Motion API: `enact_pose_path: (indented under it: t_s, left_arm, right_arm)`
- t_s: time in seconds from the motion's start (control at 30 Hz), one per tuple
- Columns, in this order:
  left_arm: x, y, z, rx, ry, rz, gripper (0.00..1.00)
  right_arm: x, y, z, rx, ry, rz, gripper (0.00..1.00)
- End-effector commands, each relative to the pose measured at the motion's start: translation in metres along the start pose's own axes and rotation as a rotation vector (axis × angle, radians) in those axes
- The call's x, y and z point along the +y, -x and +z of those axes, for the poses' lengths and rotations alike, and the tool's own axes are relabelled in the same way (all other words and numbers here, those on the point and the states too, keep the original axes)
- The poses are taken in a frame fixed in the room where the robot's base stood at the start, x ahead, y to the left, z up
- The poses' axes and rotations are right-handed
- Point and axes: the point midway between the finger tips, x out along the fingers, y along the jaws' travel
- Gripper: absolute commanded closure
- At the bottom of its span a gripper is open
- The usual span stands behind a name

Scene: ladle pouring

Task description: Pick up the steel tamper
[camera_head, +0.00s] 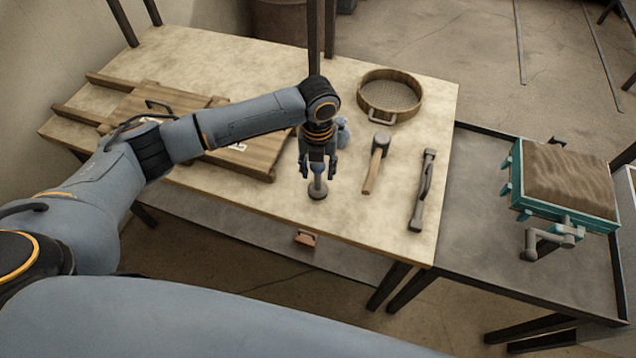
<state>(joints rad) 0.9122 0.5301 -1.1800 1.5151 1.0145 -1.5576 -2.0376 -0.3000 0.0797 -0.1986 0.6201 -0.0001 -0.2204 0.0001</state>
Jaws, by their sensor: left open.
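My right gripper is not in view.
A mallet (376,163), a long grey bar tool (421,190) and a round sieve (390,96) lie to the right. Wooden boards (245,162) lie left. A dark post (314,40) rises behind. A teal sand-filled box (570,185) stands on the grey table (480,240).

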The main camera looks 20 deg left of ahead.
Motion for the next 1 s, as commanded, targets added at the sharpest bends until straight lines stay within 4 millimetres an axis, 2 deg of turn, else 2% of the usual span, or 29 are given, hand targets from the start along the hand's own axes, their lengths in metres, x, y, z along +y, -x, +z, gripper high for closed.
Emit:
enact_pose_path:
  t_s: [0.2, 0.43, 0.6, 0.67, 1.0]
  left_arm:
    - [0.000, -0.021, 0.000, -0.001, 0.000, -0.001, 0.56]
    - [0.000, -0.023, 0.000, -0.002, -0.001, -0.001, 0.56]
    - [0.000, -0.023, 0.000, -0.002, 0.000, -0.001, 0.90]
    - [0.000, -0.023, 0.000, -0.002, 0.000, -0.001, 1.00]
    - [-0.001, -0.021, 0.001, -0.003, 0.000, -0.002, 1.00]
  right_arm:
    - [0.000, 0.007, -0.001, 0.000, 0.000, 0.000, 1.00]
    - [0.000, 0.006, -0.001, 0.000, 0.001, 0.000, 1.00]
    - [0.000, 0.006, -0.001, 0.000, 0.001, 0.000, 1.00]
    - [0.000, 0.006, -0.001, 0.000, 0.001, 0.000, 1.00]
    - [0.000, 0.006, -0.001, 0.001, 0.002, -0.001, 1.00]
